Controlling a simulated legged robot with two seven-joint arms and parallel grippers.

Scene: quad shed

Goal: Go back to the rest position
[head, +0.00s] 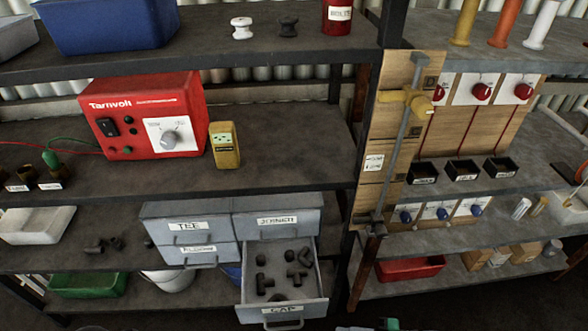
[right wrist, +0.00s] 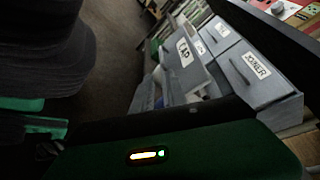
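My left gripper does not show in the head view. A small dark and green part (head: 388,323) at the bottom edge of the head view may belong to my right arm; no fingertips can be made out there. The grey drawer cabinet (head: 189,210) stands on the lower shelf. Its CAP drawer (head: 283,312) is pulled out and holds several dark pipe fittings (head: 290,256). The cabinet also shows in the right wrist view (right wrist: 262,85).
The open drawer juts out past the shelf.

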